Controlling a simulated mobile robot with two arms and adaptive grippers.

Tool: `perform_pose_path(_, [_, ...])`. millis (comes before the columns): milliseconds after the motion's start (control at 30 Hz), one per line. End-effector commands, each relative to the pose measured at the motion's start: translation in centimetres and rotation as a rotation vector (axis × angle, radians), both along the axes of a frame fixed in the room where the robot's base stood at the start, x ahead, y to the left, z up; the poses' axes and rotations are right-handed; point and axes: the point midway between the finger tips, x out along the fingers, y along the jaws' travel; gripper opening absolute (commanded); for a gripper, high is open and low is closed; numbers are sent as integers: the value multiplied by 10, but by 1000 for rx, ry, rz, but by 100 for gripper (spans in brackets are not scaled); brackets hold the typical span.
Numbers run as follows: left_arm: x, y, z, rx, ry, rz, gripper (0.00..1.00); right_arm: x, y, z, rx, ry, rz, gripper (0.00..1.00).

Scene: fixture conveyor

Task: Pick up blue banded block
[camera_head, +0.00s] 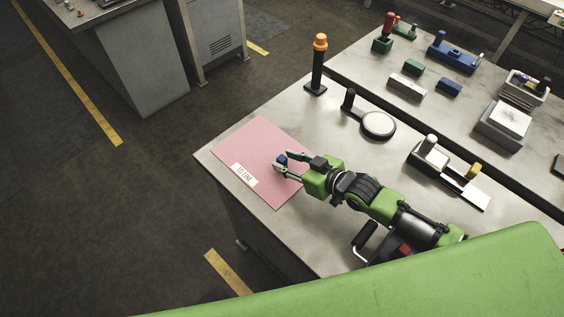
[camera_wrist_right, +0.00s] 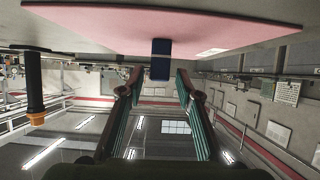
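A small blue block (camera_head: 282,159) stands on the pink mat (camera_head: 250,142), near the mat's middle. It also shows in the right wrist view (camera_wrist_right: 160,60), where the picture is upside down and the mat is at the top. My right gripper (camera_head: 285,161) is open at the block, low over the mat. In the wrist view its fingertips (camera_wrist_right: 159,78) lie to either side of the block, with a gap on each side. A band on the block is too small to make out. My left gripper is not in view.
A white label (camera_head: 244,174) lies on the mat. A black post with an orange top (camera_head: 317,65) stands beyond the mat, and a round dish-like fixture (camera_head: 377,124) lies right of it. Coloured blocks and fixtures stand on the far conveyor.

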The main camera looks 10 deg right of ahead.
Motion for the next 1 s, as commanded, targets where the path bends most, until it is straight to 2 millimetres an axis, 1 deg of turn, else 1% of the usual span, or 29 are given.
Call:
perform_pose_path(33, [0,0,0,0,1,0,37,0,0,0,0,0,0,15])
perform_pose_path(67, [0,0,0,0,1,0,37,0,0,0,0,0,0,7])
perform_pose_path(100, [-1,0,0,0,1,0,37,0,0,0,0,0,0,3])
perform_pose_path(400, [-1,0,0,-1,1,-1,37,0,0,0,0,0,0,3])
perform_pose_path(567, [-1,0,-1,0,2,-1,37,0,0,6,0,-2,0,3])
perform_pose_path(667, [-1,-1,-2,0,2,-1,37,0,0,16,0,-3,1,3])
perform_pose_path(767, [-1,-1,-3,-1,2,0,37,0,0,32,1,-4,0,3])
perform_pose_path(867, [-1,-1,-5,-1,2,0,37,-12,5,44,4,-1,2,3])
perform_pose_path(1000, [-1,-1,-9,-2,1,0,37,-30,12,67,2,-2,2,3])
